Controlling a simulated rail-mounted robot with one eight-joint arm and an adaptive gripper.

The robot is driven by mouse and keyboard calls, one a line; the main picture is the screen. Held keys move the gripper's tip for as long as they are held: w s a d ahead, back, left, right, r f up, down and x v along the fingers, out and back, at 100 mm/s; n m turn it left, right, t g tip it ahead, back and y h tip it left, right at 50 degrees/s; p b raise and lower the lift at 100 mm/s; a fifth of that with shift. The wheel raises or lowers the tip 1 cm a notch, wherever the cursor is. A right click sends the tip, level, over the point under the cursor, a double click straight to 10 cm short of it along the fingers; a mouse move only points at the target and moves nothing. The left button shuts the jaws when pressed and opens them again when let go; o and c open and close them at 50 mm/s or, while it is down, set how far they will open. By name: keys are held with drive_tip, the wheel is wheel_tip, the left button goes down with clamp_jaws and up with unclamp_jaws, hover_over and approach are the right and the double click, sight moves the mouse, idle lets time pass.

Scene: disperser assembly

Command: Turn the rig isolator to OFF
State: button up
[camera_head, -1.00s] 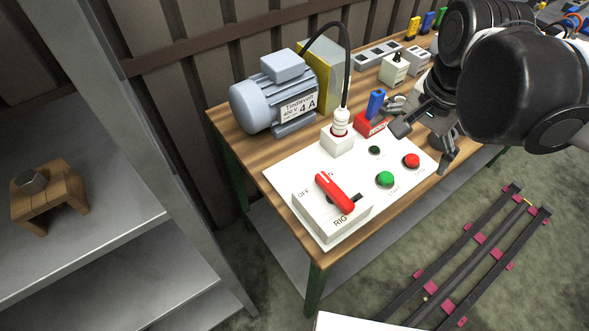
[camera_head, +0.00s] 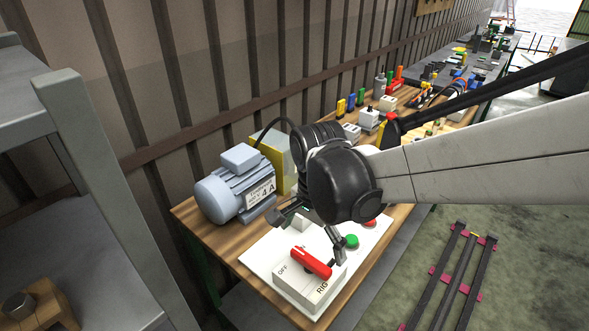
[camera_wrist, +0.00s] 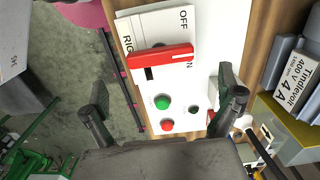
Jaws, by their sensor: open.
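The rig isolator is a white box (camera_head: 306,284) with a red handle (camera_head: 311,263), marked OFF and RIG, at the near end of the white panel. In the wrist view the red handle (camera_wrist: 160,57) lies across the box, its right end over the ON mark and turned away from OFF (camera_wrist: 184,18). My gripper (camera_head: 308,231) is open and empty, above the panel just behind the isolator. In the wrist view its two fingers (camera_wrist: 163,96) stand wide apart, apart from the handle. My wrist hides part of the panel in the head view.
The panel also bears a green button (camera_head: 351,241) and a red button (camera_head: 370,223). A grey-blue motor (camera_head: 233,187) stands behind on the wooden bench (camera_head: 190,217). A grey shelf (camera_head: 120,190) is at left. Rails lie on the floor at right.

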sight(311, 260)
drive_tip(key=shift+f+b, duration=0.3)
drive_tip(key=shift+f, duration=3.1)
drive_tip(key=shift+c, duration=0.5)
drive_tip(key=c, duration=0.9)
drive_tip(key=shift+c, duration=0.2)
